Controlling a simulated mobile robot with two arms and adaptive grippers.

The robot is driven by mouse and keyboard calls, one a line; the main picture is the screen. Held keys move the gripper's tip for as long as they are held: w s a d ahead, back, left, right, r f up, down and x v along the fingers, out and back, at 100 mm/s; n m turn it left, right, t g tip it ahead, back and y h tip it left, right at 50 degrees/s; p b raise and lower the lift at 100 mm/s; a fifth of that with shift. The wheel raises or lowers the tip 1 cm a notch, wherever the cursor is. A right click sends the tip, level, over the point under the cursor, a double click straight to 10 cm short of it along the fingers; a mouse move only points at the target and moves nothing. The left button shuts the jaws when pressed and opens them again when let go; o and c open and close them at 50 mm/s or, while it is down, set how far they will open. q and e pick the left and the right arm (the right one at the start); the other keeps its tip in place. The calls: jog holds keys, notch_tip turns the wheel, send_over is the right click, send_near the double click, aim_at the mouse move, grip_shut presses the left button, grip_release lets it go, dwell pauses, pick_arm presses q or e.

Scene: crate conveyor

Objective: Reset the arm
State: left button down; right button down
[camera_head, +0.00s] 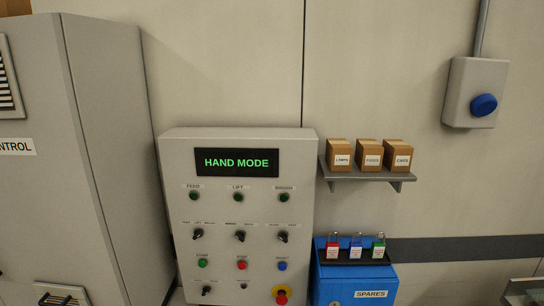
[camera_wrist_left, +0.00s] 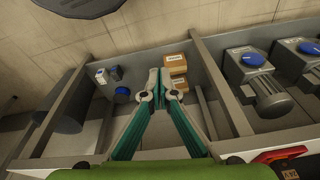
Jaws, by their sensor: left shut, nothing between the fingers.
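My left gripper (camera_wrist_left: 160,88) shows in the left wrist view, with teal fingers and grey tips. The tips meet and nothing is held between them. It points toward a grey-framed area with small cardboard boxes (camera_wrist_left: 177,64) just beyond and right of its tips. Neither gripper shows in the head view. The head view faces a grey control panel (camera_head: 238,215) whose display (camera_head: 237,162) reads HAND MODE in green. My right gripper is in neither view.
A shelf (camera_head: 368,177) with three labelled boxes is on the wall above a blue SPARES box (camera_head: 330,285) with padlocks. A grey cabinet (camera_head: 60,190) stands left; a wall box (camera_head: 462,80) with a blue button is right. Motors (camera_wrist_left: 268,90) with blue caps flank the left gripper's right side.

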pick_arm(q)
jog(key=s+a+f+b, duration=0.1)
jog(key=s+f+b, duration=0.1)
jog(key=s+f, duration=0.7)
jog(key=s+a+f+g+b, duration=0.1)
jog(key=s+a+f+b, duration=0.1)
jog(key=s+f, duration=0.7)
notch_tip(320, 180, down, 7)
jog(key=shift+s+a+f+g, duration=0.15)
jog(key=shift+s+f+g, duration=0.05)
jog(key=shift+s+g, duration=0.1)
